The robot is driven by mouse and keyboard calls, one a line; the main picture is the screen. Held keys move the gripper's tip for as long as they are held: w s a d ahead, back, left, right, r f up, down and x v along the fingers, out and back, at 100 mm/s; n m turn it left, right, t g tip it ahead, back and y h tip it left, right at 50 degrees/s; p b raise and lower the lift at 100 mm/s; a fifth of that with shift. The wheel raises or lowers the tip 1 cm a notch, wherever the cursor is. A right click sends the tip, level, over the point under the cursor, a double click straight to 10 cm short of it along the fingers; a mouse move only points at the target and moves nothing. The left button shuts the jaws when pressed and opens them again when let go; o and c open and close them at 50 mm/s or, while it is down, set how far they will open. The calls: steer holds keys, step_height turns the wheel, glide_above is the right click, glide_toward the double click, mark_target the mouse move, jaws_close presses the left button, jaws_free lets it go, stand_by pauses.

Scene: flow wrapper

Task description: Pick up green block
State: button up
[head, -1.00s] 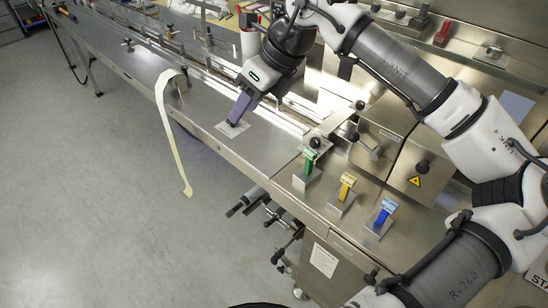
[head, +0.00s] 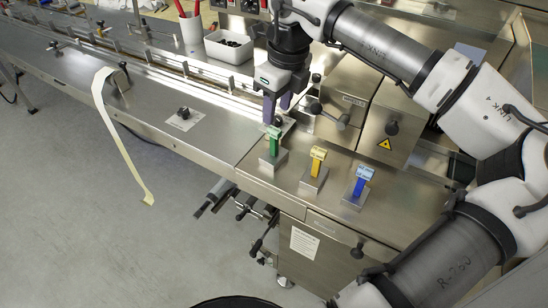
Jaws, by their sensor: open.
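The green block (head: 273,139) stands upright on a small metal base at the left end of a row of coloured blocks on the steel worktop. My gripper (head: 277,116) points down just behind and above the green block, its purple-grey fingers apart. Nothing shows between the fingers. The fingertips lie close to the block's top in the picture, and I cannot tell whether they touch it.
A yellow block (head: 317,161) and a blue block (head: 360,180) stand on similar bases to the right. A dark knob on a plate (head: 184,115) sits to the left. A white bin (head: 229,46) and a guarded steel box (head: 350,100) stand behind.

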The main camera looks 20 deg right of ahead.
mark_target(274, 129)
steer(key=f, duration=0.1)
steer(key=f+b, duration=0.1)
steer(key=f, duration=0.1)
steer(key=f+b, duration=0.1)
steer(key=f, duration=0.1)
steer(key=shift+w+a, duration=0.1)
steer(key=shift+w, duration=0.15)
jaws_close()
